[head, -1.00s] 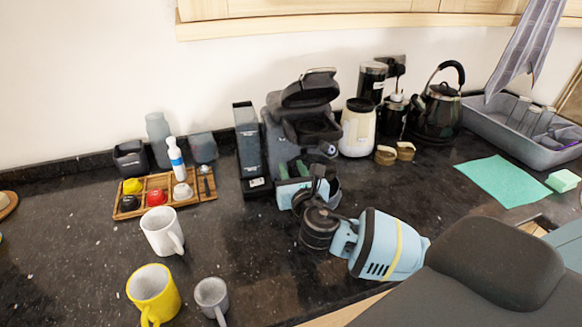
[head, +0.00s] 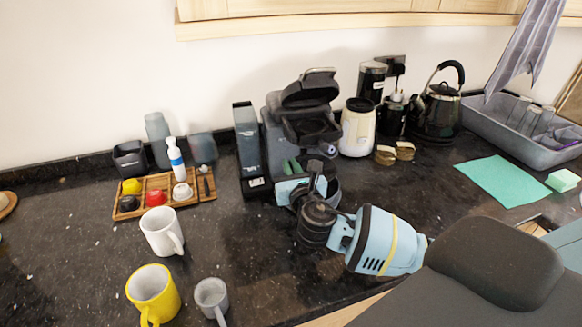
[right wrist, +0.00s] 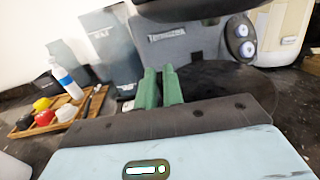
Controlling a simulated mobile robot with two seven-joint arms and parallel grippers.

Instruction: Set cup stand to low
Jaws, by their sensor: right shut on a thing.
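The dark coffee machine (head: 306,115) stands against the wall with its lid raised. Its cup stand (head: 333,196) is a dark rounded plate low at the front, partly hidden by my right gripper. In the right wrist view the stand (right wrist: 235,82) shows as a dark oval beside and behind the fingers. My right gripper (head: 292,166) is at the machine's lower front. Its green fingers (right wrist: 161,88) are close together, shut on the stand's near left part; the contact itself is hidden. I cannot read the stand's height. My left gripper is not in view.
A wooden tray (head: 143,206) with small coloured cups and a bottle stands left. White (head: 160,231), yellow (head: 152,288) and grey (head: 211,297) mugs stand front left. A cream jar (head: 357,128) and kettle (head: 437,112) are right of the machine.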

